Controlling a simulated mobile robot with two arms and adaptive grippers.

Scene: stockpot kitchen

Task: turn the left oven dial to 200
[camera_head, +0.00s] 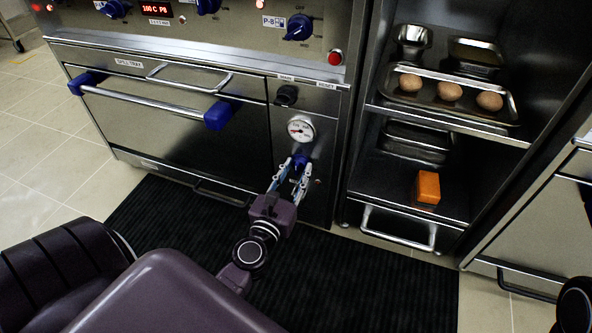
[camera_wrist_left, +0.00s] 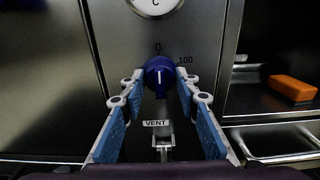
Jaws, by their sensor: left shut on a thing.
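A blue knob (camera_head: 300,162) is low on the oven front, below a round white gauge (camera_head: 301,128). In the left wrist view the knob (camera_wrist_left: 158,76) has a white line standing about upright, with 0 printed above and 100 at upper right. A VENT label (camera_wrist_left: 156,123) is below it. My left gripper (camera_head: 292,170) is shut on this knob, one finger on each side. On the upper panel, a blue dial (camera_head: 117,8) is left of the red display (camera_head: 157,9); its setting is cut off or too small to read. My right gripper is not in view.
The oven door handle (camera_head: 150,101) with blue ends sticks out at the left. A black knob (camera_head: 286,95) is above the gauge. An open shelf at the right holds a tray (camera_head: 453,107) of round brown items and an orange block (camera_head: 428,187). A dark mat (camera_head: 340,280) covers the floor.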

